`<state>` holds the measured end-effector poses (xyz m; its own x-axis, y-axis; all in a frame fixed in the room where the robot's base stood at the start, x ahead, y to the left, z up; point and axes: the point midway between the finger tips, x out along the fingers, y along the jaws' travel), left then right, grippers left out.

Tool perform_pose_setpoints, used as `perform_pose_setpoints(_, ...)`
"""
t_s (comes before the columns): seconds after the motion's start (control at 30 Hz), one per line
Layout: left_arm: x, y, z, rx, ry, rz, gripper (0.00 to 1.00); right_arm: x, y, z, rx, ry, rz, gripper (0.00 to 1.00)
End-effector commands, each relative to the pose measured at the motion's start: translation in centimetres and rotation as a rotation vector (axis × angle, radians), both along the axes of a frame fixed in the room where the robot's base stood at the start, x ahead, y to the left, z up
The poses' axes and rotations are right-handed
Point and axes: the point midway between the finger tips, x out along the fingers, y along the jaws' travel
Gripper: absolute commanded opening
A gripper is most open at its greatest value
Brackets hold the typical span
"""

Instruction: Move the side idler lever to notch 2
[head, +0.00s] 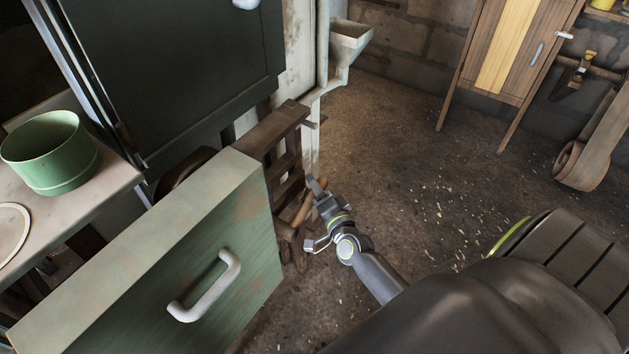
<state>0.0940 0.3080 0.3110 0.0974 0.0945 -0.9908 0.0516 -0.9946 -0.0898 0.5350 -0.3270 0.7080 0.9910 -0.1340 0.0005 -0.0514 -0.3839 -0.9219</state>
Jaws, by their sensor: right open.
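My right gripper (317,187) is in the middle of the view, at the end of my grey arm that comes in from the lower right. It is open, with its fingers pointing up and left, beside a brown wooden frame (272,130). A short tan-brown bar (303,208) shows right next to the fingers; it may be the side idler lever. I cannot tell whether the fingers touch it or are around it. No notches or notch marks can be made out. My left gripper is not in view.
A green door panel (205,230) with a white handle (205,287) stands in front of the frame at left. A bench (100,195) with a green pot (50,150) is far left. A wooden cabinet (515,50) stands at the back.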

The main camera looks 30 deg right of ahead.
Motion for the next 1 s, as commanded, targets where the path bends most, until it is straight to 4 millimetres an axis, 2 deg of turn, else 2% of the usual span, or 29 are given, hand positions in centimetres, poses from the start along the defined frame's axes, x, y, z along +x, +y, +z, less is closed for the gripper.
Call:
perform_pose_setpoints(0.2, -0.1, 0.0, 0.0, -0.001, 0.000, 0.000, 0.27, 1.8, -0.2, 0.0, -0.001, 0.000, 0.000, 0.50)
perform_pose_setpoints(0.53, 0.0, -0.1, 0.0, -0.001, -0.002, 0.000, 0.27, 2.0, -0.3, -0.1, -0.001, 0.001, 0.000, 0.49)
perform_pose_setpoints(0.9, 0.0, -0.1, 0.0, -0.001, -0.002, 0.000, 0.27, 2.0, -0.3, -0.1, -0.001, 0.001, 0.001, 0.01)
perform_pose_setpoints(1.0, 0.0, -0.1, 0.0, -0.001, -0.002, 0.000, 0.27, 2.0, -0.3, -0.1, -0.001, 0.001, 0.001, 0.00)
